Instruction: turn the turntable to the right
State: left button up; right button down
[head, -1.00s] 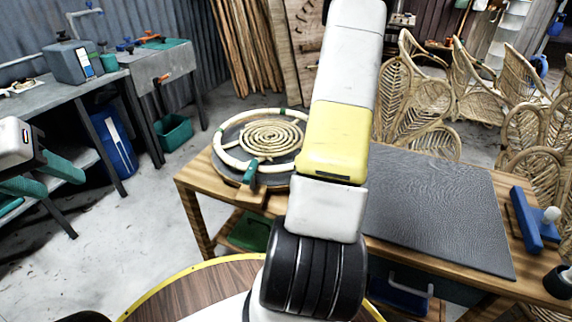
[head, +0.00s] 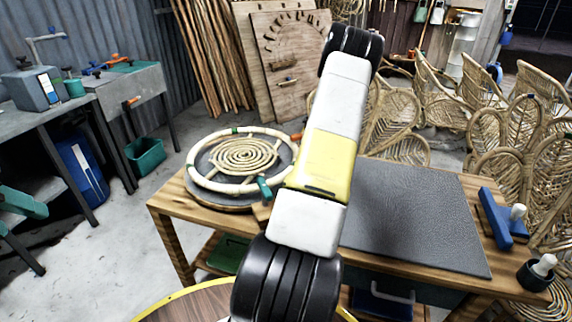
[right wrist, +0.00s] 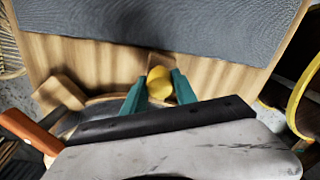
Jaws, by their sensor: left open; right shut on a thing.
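The turntable (head: 211,196) stands on the left part of the wooden workbench. A pale ring (head: 200,183) with green bands and a rattan spiral (head: 245,157) lie on it. A teal piece (head: 264,187) sits at its front right edge. My left gripper (head: 25,221) is open and empty at the left edge.
A dark mat (head: 415,215) covers the bench's right part, with a blue tool (head: 496,217) beside it. An orange handle (right wrist: 30,130) shows at the left of the right wrist view. Rattan chairs (head: 440,95) stand behind. A grey table (head: 60,110) is at the left.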

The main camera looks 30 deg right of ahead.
jog(key=shift+w+d+n, duration=0.6)
jog(key=shift+w+d, duration=0.3)
jog(key=shift+d, duration=0.3)
jog(key=shift+w+d+r, duration=0.1)
jog(key=c, duration=1)
grip_release()
jog(key=shift+o, duration=0.2)
notch_tip(320, 180, up, 8)
jog(key=shift+f, duration=0.2)
